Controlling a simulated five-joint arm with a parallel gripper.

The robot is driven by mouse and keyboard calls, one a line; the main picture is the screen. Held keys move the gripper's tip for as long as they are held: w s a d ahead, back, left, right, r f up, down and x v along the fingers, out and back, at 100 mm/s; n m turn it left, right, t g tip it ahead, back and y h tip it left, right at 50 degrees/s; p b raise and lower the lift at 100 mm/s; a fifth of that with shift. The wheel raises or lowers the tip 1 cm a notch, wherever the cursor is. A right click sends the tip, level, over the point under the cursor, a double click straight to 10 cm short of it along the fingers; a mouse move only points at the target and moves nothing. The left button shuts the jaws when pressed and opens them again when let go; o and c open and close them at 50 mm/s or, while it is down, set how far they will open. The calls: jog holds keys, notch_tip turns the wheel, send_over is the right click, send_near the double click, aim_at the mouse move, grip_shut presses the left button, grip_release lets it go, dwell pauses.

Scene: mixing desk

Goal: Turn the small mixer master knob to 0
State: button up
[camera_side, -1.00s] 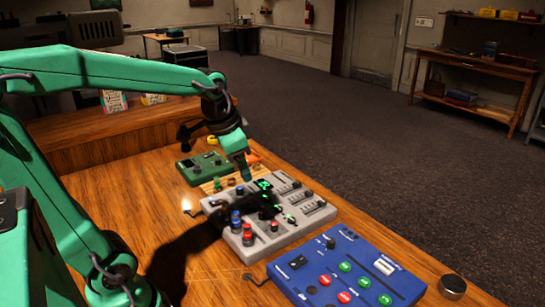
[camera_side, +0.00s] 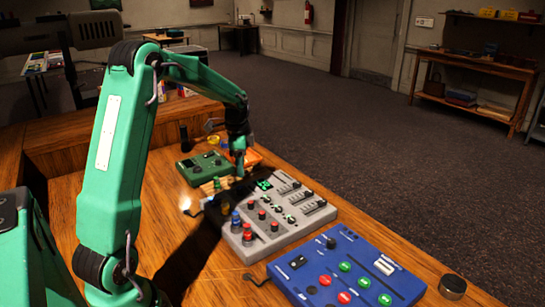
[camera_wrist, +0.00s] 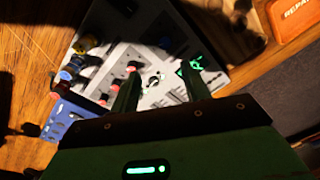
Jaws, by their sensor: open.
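The grey mixer (camera_side: 277,222) lies on the wooden desk, with red and blue knobs at its near left end, several sliders and a lit green display (camera_side: 264,184). It also shows in the wrist view (camera_wrist: 150,90), with the green display (camera_wrist: 192,68) near my right finger. I cannot tell which knob is the master. My gripper (camera_side: 240,172) points down near the far left edge of the mixer. In the wrist view my gripper (camera_wrist: 162,72) is open and empty, its two fingers apart above the mixer face and hiding parts of it.
A blue box (camera_side: 345,268) with red and green buttons lies nearer on the desk. A green device (camera_side: 203,168) stands behind the mixer at left. An orange tray (camera_wrist: 294,20) is at the wrist view's top right. A dark round knob (camera_side: 452,286) lies near the desk's right edge.

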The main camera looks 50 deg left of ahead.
aim_at(240, 187)
jog(key=shift+w+a+f, duration=0.1)
jog(key=shift+a+f, duration=0.5)
jog(key=shift+a, duration=0.05)
jog(key=shift+f, duration=0.1)
jog(key=shift+w+a+f, duration=0.1)
jog(key=shift+a+f, duration=0.05)
jog(key=shift+f, duration=3.65)
jog(key=c, duration=1)
